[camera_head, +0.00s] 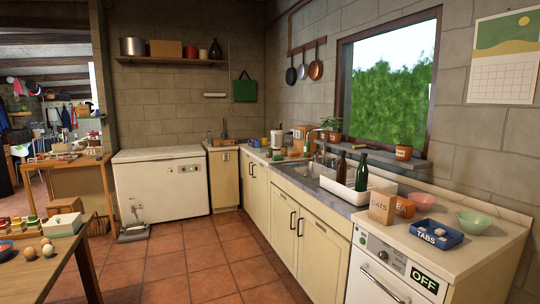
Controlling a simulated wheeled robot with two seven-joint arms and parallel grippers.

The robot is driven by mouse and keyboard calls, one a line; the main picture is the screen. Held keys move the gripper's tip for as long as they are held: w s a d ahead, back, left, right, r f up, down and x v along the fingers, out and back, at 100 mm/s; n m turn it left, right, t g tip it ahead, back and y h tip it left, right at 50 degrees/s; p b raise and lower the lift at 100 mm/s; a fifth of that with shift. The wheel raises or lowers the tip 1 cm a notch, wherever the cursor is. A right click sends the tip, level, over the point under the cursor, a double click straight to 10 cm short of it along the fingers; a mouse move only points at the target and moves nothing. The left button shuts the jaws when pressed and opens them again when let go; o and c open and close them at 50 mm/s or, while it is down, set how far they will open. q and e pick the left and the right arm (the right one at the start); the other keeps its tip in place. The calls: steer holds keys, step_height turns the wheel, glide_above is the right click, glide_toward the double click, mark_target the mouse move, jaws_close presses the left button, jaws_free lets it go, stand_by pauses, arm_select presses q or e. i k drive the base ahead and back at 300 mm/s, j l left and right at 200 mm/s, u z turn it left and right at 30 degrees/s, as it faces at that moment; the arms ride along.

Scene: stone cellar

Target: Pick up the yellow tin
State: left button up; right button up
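I cannot make out a yellow tin for certain. Small red, yellow and green items (32,221) stand at the left edge on the near wooden table (60,262), too small to identify. More small mixed items (88,148) crowd the wooden table (68,162) further back at the left. Neither of my grippers is in view.
A worktop (450,222) along the right wall holds an oats box (382,207), a blue tabs tray (437,234), bowls, bottles and a sink (306,170). A white chest (161,186) stands at the back. The tiled floor (190,262) between is mostly clear, with a scale-like object (133,232) on it.

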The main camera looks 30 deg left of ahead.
mark_target(284, 150)
steer(key=i+j, duration=0.35)
steer(key=i, duration=0.15)
steer(key=i+j+u, duration=0.1)
steer(key=i+j, duration=0.25)
steer(key=i, duration=0.15)
steer(key=i+j, duration=0.3)
steer(key=i, duration=0.2)
steer(key=i+j+u, duration=0.15)
steer(key=i+j, duration=0.2)
steer(key=i, duration=0.2)
steer(key=i+j, duration=0.35)
steer(key=j, duration=0.2)
steer(key=i+j, duration=0.3)
steer(key=j, duration=0.25)
steer(key=i+j+u, duration=0.1)
steer(key=i+j, duration=0.25)
steer(key=j, duration=0.25)
steer(key=i+j, duration=0.35)
steer(key=j, duration=0.15)
steer(key=i+j+u, duration=0.1)
steer(key=i+j, duration=0.25)
steer(key=j, duration=0.2)
